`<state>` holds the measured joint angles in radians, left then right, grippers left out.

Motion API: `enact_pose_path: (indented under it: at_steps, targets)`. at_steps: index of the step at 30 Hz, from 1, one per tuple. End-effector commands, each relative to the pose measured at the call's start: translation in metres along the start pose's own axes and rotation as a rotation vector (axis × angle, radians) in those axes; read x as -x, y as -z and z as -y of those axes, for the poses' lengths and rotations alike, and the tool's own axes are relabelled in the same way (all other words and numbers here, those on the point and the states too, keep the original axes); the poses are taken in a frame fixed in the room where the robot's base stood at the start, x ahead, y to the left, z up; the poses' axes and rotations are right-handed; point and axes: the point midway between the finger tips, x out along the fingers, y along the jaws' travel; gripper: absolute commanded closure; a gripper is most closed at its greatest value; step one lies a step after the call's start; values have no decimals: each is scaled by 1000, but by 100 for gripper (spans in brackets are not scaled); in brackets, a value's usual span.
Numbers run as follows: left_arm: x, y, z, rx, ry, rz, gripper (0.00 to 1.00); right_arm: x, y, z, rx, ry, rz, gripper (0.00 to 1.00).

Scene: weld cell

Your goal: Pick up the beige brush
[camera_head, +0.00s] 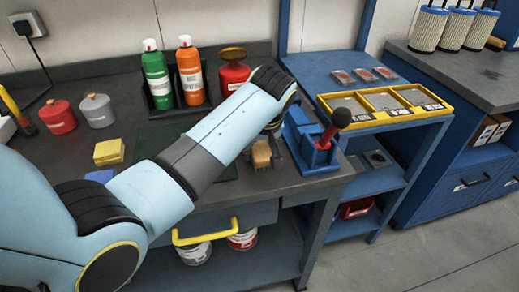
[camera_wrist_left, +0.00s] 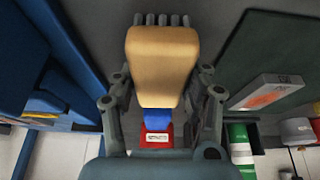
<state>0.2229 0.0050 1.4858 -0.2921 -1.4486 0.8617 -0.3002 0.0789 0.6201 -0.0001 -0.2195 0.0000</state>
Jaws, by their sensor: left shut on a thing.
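The beige brush (camera_head: 261,154) is at the right part of the dark bench, below the end of my left arm. In the left wrist view the brush (camera_wrist_left: 162,65) fills the middle, its beige block facing the camera and grey bristles at the top edge. My left gripper (camera_wrist_left: 161,85) has one finger on each side of the brush and is shut on it. In the head view the gripper is mostly hidden behind my arm. I cannot tell whether the bristles touch the bench. My right gripper is not in view.
A blue holder (camera_head: 312,148) with a red-handled tool (camera_head: 338,122) stands just right of the brush. Green (camera_head: 157,78) and orange (camera_head: 190,72) bottles and a red can (camera_head: 234,75) stand behind. A yellow tray (camera_head: 384,103) is on the blue shelf at right.

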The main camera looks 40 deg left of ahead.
Motion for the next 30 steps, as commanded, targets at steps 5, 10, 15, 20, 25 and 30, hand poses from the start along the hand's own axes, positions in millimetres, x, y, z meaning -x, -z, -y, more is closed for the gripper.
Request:
enact_pose_path:
  at_steps: [5,10,15,20,25,30]
  targets:
    - [0,0,0,0,0,-1,89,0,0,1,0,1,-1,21]
    - [0,0,0,0,-1,-1,89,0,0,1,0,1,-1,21]
    - [14,7,-1,1,-4,-4,89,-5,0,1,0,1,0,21]
    - [47,21,-1,2,-4,-5,89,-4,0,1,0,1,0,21]
    - [78,33,-1,2,-3,-3,89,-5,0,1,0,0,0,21]
    - [95,40,-1,1,-1,-2,89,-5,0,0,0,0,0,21]
